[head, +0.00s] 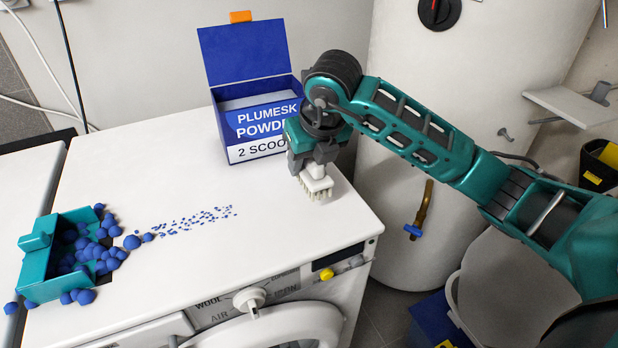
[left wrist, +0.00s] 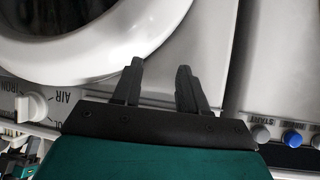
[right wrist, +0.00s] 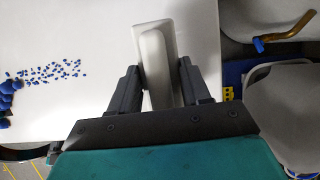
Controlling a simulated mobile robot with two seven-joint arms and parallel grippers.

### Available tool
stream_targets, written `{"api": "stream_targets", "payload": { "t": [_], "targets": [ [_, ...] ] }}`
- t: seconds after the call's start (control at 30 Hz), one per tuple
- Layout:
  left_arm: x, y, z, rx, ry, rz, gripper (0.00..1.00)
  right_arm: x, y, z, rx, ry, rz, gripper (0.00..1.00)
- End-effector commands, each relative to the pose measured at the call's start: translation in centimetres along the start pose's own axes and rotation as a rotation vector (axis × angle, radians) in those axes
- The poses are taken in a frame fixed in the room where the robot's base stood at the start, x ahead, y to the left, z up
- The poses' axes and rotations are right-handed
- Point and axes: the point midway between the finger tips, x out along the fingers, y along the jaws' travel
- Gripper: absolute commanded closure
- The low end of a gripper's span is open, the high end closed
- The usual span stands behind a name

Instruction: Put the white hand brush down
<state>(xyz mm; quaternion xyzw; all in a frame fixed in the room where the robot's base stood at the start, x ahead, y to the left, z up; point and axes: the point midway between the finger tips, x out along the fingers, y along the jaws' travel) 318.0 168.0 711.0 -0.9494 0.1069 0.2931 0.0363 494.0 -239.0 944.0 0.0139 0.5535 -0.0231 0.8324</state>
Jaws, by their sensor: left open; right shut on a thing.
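The white hand brush (head: 317,184) is upright with its bristles down at the right part of the white machine top (head: 150,240). Its bristle tips are at or very near the surface; I cannot tell if they touch. My right gripper (head: 312,162) is shut on the brush from above. In the right wrist view the brush's pale back (right wrist: 157,62) shows between the fingers of the right gripper (right wrist: 160,85). My left gripper (left wrist: 158,80) is open and empty, in front of the machine's round door (left wrist: 90,45); it does not show in the head view.
An open blue powder box (head: 250,130) stands behind the brush. Blue crumbs (head: 195,220) trail left to a teal dustpan (head: 42,285) with several blue lumps. A white tank (head: 400,200) stands to the right.

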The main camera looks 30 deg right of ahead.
Motion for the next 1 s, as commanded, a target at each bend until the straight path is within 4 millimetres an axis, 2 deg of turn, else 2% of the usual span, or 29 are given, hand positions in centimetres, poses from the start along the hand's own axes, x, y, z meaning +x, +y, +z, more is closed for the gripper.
{"api": "stream_targets", "payload": {
  "t": [0.33, 0.7, 0.73, 1.0],
  "targets": [
    [0.3, -0.1, 0.2, 0.000, -0.003, -0.001, 0.57, 3.8, 0.0, -1.7, -0.001, 0.002, 0.000, 0.77],
    [0.6, -0.1, 0.5, -0.001, -0.003, 0.000, 0.57, 4.3, 0.0, -1.8, -0.001, -0.001, 0.000, 0.77],
    [0.6, -0.1, 0.4, -0.002, -0.003, 0.000, 0.57, 4.3, 0.0, -1.8, -0.001, -0.001, 0.000, 0.52],
    [0.5, 0.0, 0.2, -0.002, -0.001, 0.001, 0.57, 4.2, 0.0, -1.8, 0.000, 0.000, 0.000, 0.27]
  ]
}}
